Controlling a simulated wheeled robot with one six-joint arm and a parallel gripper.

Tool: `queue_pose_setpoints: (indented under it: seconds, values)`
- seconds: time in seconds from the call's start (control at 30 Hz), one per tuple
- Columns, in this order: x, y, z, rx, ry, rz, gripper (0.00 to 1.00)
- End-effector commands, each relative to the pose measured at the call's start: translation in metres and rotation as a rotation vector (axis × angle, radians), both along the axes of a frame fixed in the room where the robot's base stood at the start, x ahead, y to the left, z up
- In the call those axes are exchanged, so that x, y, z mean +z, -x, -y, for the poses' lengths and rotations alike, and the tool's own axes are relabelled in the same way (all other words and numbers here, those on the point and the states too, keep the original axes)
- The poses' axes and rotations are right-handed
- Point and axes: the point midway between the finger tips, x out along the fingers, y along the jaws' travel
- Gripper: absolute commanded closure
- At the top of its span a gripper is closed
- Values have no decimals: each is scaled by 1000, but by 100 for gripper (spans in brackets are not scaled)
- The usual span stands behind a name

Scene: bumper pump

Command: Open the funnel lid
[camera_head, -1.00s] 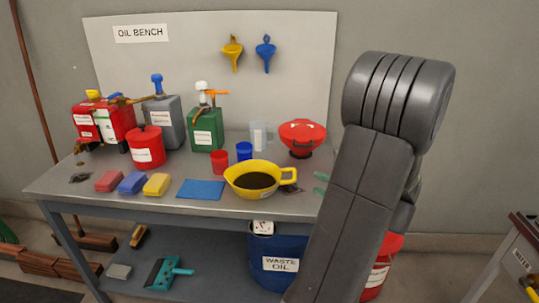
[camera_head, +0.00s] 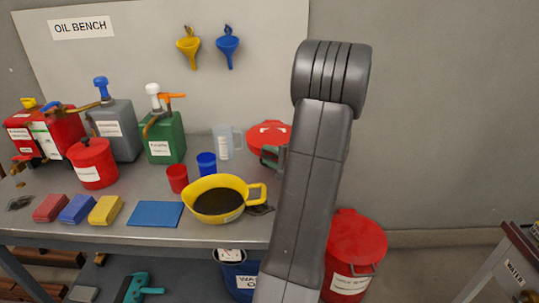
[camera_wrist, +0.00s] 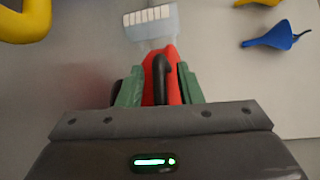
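The red funnel (camera_head: 262,137) with its red lid sits at the back right of the bench, partly hidden behind my arm. In the head view the lid looks closed. In the wrist view the two green fingers of my gripper (camera_wrist: 162,88) stand apart, on either side of a red part of the funnel (camera_wrist: 174,75) and a dark curved handle (camera_wrist: 160,78). Whether the fingers touch either is unclear.
A yellow drain pan (camera_head: 248,189) with dark liquid stands in front of the funnel. A clear jug (camera_head: 223,142) and blue cup (camera_head: 206,164) are to its left. A red bin (camera_head: 357,250) stands on the floor right of the bench. Yellow and blue funnels hang behind.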

Motion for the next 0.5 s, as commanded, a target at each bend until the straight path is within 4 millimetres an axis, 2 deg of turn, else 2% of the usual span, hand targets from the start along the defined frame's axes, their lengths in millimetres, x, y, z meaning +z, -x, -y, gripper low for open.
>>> queue_pose_setpoints:
  seconds: [0.33, 0.5]
  values:
    - [-1, -3, -3, -1, 0, 0, 69]
    - [-1, -2, -3, 0, 1, -1, 100]
